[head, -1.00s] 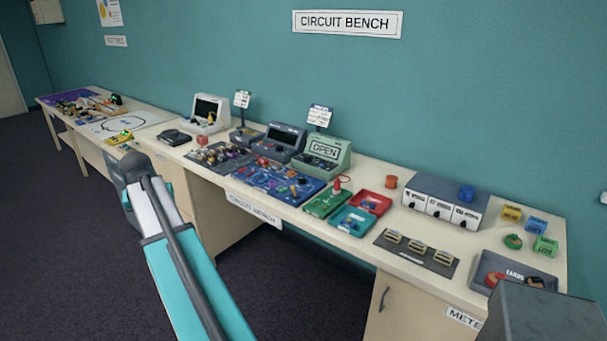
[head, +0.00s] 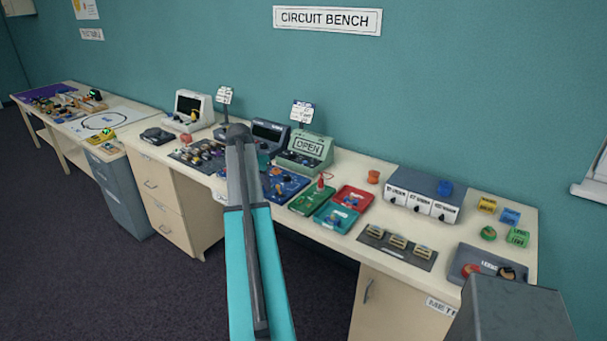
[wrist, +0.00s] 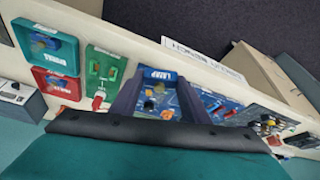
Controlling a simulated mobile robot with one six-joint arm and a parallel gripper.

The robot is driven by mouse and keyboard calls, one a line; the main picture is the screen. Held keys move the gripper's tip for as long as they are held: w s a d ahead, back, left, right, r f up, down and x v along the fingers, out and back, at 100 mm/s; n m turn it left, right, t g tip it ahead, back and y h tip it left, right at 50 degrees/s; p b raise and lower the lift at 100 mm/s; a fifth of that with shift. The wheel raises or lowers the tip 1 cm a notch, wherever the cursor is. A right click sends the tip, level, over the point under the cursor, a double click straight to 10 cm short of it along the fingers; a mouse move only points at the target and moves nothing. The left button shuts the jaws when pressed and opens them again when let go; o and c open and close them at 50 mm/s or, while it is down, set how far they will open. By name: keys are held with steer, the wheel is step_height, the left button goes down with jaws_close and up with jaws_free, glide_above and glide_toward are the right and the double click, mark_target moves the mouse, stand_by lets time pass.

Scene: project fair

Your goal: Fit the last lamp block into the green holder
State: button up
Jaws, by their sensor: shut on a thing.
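My gripper (wrist: 158,82) is shut on a small blue block with a white label (wrist: 158,73), which shows between its dark fingertips in the wrist view. The label is too blurred to read. In the head view my own arm hides the gripper and the block. A green tray (head: 298,204) lies on the bench right of the blue circuit board (head: 288,186). It also shows in the wrist view (wrist: 92,62), left of my gripper. A red piece stands at its edge. I cannot tell whether this tray is the green holder. My gripper is over the blue board.
A teal tray (head: 325,222) and a red tray (head: 367,204) sit beside the green one. A grey meter box (head: 426,189) and yellow (head: 486,204), blue (head: 510,216) and green (head: 517,237) blocks are farther right. A green "OPEN" console (head: 305,152) stands behind.

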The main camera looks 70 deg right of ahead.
steer(key=s+d+m+p, duration=0.1)
steer(key=s+d, duration=0.3)
steer(key=s, duration=0.2)
steer(key=s+d+m+g+p, duration=0.1)
steer(key=s+d+m, duration=0.1)
steer(key=s+d, duration=0.3)
steer(key=s, duration=0.2)
steer(key=shift+s+r, duration=0.25)
steer(key=shift+s, duration=0.05)
steer(key=shift+f, duration=0.25)
steer(key=shift+f+b, duration=1.8)
steer(key=shift+f, duration=1.7)
steer(key=shift+a+f, duration=0.1)
steer(key=shift+f, duration=0.3)
steer(key=o, duration=1.6)
steer(key=shift+r, duration=0.15)
steer(key=shift+r+p, duration=1.6)
steer(key=shift+r, duration=2.25)
